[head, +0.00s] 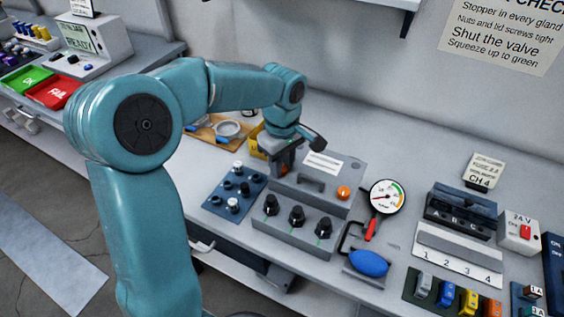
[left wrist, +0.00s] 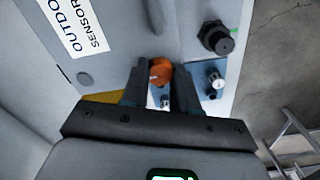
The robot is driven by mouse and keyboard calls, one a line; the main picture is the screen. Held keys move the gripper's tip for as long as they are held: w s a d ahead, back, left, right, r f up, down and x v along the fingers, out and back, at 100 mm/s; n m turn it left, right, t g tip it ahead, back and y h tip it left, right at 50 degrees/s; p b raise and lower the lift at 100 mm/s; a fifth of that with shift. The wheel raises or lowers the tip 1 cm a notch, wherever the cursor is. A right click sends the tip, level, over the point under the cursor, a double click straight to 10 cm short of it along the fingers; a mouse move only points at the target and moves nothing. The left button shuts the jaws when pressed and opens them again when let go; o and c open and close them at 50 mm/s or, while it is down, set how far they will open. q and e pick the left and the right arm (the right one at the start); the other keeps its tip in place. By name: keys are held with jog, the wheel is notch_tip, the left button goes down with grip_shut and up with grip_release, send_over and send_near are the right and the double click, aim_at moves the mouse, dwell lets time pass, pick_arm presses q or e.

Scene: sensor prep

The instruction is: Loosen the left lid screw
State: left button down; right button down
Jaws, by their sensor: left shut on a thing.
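The grey sensor box (head: 335,206) stands on the bench with a white label and a handle on its lid. An orange lid screw (head: 343,193) shows at the lid's right side. My left gripper (head: 284,165) reaches down at the lid's left end and hides that corner in the head view. In the left wrist view, my left gripper's fingers (left wrist: 160,92) are closed on the orange left lid screw (left wrist: 160,72), whose top shows between them. The lid label (left wrist: 75,25) lies to the left there. My right gripper is not in view.
Black gland nuts (head: 297,215) line the box's front. A blue stopper board (head: 216,203) lies left of it. A gauge (head: 387,197) with a red valve lever (head: 371,230) and a blue bulb (head: 369,263) stand right. A wall sign (head: 505,35) hangs behind.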

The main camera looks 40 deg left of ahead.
pick_arm(q)
jog(key=c, duration=0.8)
grip_release()
jog(key=shift+c, duration=0.2)
jog(key=shift+r, duration=0.1)
notch_tip(320, 180, up, 16)
jog(key=p, duration=0.2)
jog(key=shift+p, duration=0.3)
